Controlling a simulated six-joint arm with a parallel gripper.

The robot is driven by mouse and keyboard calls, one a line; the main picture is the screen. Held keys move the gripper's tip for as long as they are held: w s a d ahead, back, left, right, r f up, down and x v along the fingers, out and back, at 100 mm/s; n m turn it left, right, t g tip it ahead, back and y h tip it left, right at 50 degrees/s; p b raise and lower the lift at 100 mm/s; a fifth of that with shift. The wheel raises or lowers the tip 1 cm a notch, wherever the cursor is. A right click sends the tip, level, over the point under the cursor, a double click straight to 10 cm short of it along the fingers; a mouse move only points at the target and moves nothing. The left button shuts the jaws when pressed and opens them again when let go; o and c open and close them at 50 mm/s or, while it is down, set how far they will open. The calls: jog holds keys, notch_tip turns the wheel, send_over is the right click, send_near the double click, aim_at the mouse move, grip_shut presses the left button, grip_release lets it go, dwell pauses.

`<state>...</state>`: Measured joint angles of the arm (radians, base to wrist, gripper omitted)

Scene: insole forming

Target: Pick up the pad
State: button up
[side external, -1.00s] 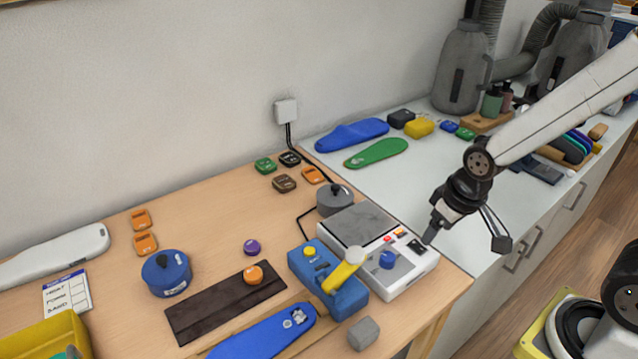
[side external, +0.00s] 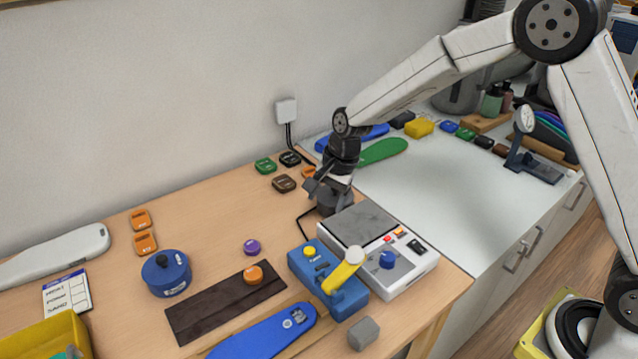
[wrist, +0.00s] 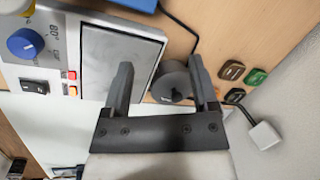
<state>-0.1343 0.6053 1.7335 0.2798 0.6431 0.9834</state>
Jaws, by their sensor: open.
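The pad, which I take to be the dark grey round piece with a knob seen earlier (side external: 338,204), stands on the wooden bench just behind the heater unit. My gripper (side external: 325,188) is directly over it, pointing down, and hides its top in the side view. In the wrist view the pad (wrist: 172,86) lies between the two open fingers of my gripper (wrist: 160,66), closer to the right finger. I cannot tell whether a finger touches it.
The white heater unit (side external: 412,282) with its grey plate (side external: 358,223) is close beside the pad. A black cable (side external: 304,222) runs nearby. Small brown (side external: 284,183) and green (side external: 265,166) tags lie behind. The blue press (side external: 345,300) stands in front.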

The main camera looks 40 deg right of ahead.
aim_at(252, 245)
jog(key=w+a+f+m, duration=0.2)
jog(key=w+a, duration=0.1)
jog(key=w+a+f+m+y, duration=0.1)
jog(key=w+a+m, duration=0.2)
jog(key=a, duration=0.1)
jog(key=w+a+f+m+g+y, duration=0.1)
jog(key=w+a+f+m, duration=0.1)
jog(key=w+a+m, duration=0.1)
jog(key=shift+a+f, duration=0.25)
jog(key=shift+f, duration=0.05)
jog(key=shift+f, duration=0.1)
jog(key=shift+x, duration=1.2)
jog(key=shift+a+f, duration=0.1)
jog(key=shift+x, duration=2.45)
jog(key=shift+s+a, duration=0.1)
jog(key=shift+a, duration=0.1)
